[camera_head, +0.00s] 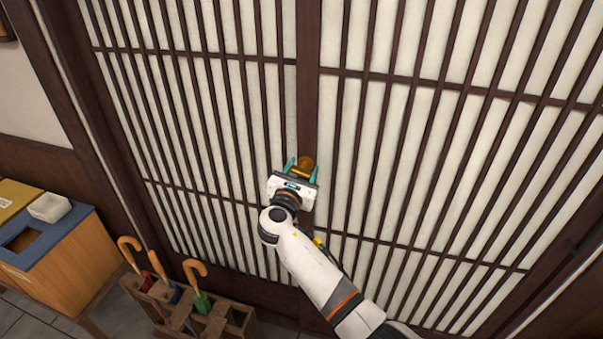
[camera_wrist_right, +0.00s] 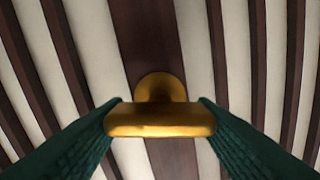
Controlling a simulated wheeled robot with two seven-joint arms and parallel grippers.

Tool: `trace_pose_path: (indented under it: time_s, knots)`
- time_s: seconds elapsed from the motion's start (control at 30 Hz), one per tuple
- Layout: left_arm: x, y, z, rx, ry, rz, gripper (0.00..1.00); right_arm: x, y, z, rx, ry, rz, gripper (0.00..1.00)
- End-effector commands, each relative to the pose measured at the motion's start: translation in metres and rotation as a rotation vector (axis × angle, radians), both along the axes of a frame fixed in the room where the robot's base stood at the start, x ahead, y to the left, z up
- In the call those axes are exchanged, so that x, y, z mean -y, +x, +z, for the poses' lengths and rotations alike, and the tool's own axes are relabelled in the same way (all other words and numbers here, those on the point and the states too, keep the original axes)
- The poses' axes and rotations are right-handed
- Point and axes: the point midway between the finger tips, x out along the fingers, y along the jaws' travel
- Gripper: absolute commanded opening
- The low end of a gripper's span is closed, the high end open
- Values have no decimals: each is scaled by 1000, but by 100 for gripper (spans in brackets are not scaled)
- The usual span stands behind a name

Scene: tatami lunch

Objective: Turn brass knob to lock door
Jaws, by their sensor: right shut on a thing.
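The brass knob (camera_head: 304,165) sits on the dark middle stile of the slatted door (camera_head: 310,60). In the right wrist view the knob (camera_wrist_right: 160,120) shows a wide bar lying level across the picture, with a round base behind it. My right gripper (camera_head: 301,171) is shut on the knob, with one green finger at each end of the bar. The fingertips in the wrist view (camera_wrist_right: 160,117) touch the bar's two ends. My left gripper is out of view.
An umbrella stand (camera_head: 240,322) with several hooked handles stands on the floor at lower left. A wooden cabinet with a blue top (camera_head: 62,232) and a white box (camera_head: 49,207) is left of it. The door face right of my arm is clear.

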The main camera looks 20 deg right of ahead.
Motion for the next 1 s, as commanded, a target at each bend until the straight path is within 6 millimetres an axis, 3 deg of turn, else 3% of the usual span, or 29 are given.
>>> trace_pose_path:
  time_s: [1.0]
  knots:
    - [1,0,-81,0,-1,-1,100,3,-2,-8,537,795,0,28]
